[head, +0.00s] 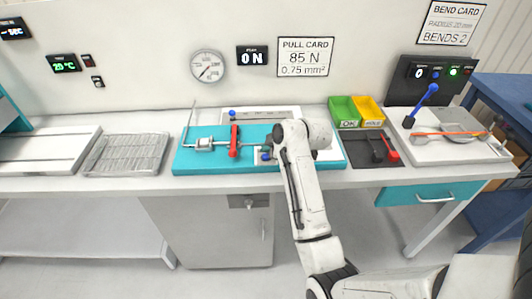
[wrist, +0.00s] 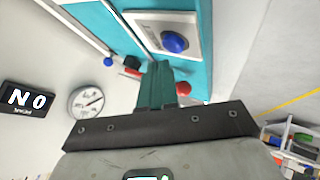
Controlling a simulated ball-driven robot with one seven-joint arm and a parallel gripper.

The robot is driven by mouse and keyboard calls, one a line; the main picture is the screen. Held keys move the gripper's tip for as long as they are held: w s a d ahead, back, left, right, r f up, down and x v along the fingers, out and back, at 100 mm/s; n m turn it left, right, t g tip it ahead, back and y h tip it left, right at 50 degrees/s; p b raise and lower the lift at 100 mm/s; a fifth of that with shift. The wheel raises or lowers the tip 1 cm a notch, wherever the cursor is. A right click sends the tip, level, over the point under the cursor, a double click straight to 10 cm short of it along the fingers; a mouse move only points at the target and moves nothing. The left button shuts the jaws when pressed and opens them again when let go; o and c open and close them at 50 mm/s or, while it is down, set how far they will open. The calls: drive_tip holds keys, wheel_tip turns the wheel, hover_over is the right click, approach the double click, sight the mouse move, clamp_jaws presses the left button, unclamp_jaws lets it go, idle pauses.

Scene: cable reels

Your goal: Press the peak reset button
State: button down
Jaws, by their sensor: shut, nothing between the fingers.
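A round blue button (wrist: 174,42) sits on a pale plate (wrist: 158,25) on the teal bench in the wrist view. In the head view a blue button (head: 265,156) shows just beside my gripper, partly hidden by it. No label on it is readable. My gripper (wrist: 158,68) is shut and empty. Its teal fingertips are just short of the button in the wrist picture; contact is not visible. In the head view my gripper (head: 268,147) hangs over the right part of the teal base (head: 215,164). The wall display (head: 252,56) reads 0 N.
A red upright clamp (head: 234,141) and a metal rod fixture (head: 205,144) stand left of my gripper. A rail with a blue knob (head: 232,114) lies behind. Green (head: 344,110) and yellow (head: 369,110) bins and a dark tool mat (head: 362,158) are to the right.

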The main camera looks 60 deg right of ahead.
drive_tip(key=shift+r, duration=0.1)
wheel_tip(320, 180, up, 5)
drive_tip(key=p, duration=0.4)
drive_tip(key=shift+p, duration=0.35)
idle(0.8)
